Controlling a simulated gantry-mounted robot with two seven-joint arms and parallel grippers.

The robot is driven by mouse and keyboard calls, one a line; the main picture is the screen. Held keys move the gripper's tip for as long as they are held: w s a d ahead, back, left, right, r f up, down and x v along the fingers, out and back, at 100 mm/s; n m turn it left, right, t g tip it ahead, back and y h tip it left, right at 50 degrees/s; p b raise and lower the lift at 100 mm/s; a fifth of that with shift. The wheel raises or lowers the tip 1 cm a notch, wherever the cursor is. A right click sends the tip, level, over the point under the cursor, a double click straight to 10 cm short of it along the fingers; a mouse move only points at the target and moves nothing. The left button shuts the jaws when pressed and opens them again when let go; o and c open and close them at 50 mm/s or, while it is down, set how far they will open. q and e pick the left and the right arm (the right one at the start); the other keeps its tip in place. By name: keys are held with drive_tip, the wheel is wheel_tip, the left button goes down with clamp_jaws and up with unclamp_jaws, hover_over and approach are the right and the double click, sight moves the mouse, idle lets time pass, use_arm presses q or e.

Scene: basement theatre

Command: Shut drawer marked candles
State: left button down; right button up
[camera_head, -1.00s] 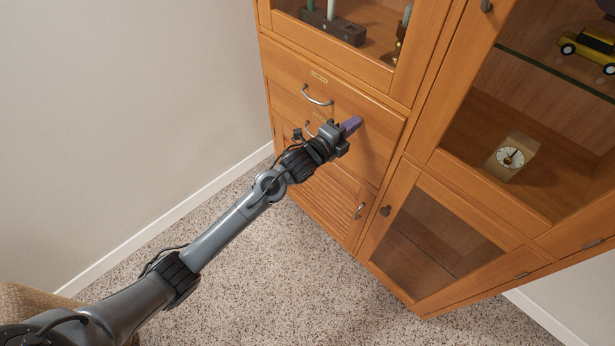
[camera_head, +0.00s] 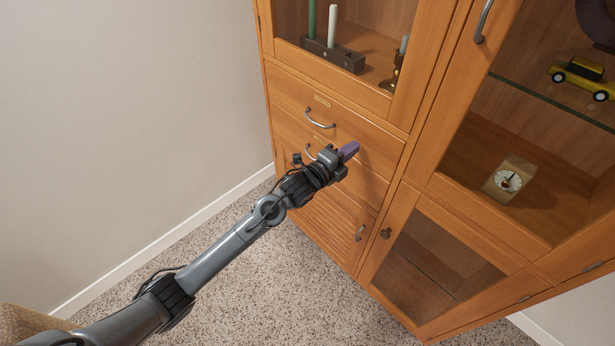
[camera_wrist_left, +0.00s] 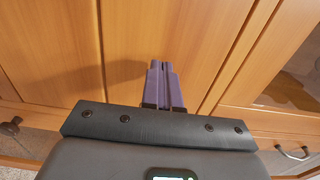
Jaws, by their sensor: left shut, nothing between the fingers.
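A wooden cabinet holds an upper drawer (camera_head: 290,92) and a second drawer (camera_head: 375,185) below it. Each has a curved metal handle and a small label plate; the upper plate (camera_head: 322,101) is too small to read, so I cannot tell which is marked candles. The upper drawer front looks about flush with the cabinet. My left gripper (camera_head: 349,151) is shut and empty, in front of the second drawer's right part, partly covering its handle (camera_head: 310,152). In the left wrist view its purple fingers (camera_wrist_left: 164,82) point at plain wood; contact cannot be told. My right gripper is out of view.
Above the drawers, a glazed compartment holds a candle block (camera_head: 333,54). A slatted door (camera_head: 325,210) is below. To the right, glazed compartments hold a clock (camera_head: 508,180) and a yellow toy car (camera_head: 582,77). Speckled carpet (camera_head: 260,290) is clear in front.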

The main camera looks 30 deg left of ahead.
use_arm(q)
drive_tip(key=v, duration=1.2)
drive_tip(key=s+d+f+n+g+y, duration=0.1)
drive_tip(key=s+d+f+n+g, duration=0.15)
drive_tip(key=s+f, duration=0.45)
drive_tip(key=s+d+f+n+g+y, duration=0.1)
drive_tip(key=s+f+n+g, duration=0.1)
drive_tip(key=s+f+n, duration=0.4)
drive_tip(key=s+a+f+n+g+y, duration=0.15)
drive_tip(key=s+n+g, duration=0.35)
drive_tip(key=s, duration=0.5)
drive_tip(key=s+a+f+n+g+y, duration=0.1)
drive_tip(key=s+f+n+g, duration=0.1)
drive_tip(key=s+n+g, duration=0.55)
wheel_tip(320, 180, up, 20)
drive_tip(key=s+m+t+p, duration=0.1)
drive_tip(key=t+p, duration=0.2)
drive_tip(key=p, duration=1.6)
drive_tip(key=shift+s+m, duration=0.3)
drive_tip(key=shift+m, duration=0.1)
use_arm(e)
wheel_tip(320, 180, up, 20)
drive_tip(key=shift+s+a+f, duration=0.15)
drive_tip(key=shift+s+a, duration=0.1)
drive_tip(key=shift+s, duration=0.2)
use_arm(q)
drive_tip(key=shift+d+f, duration=0.1)
drive_tip(key=shift+d, duration=0.05)
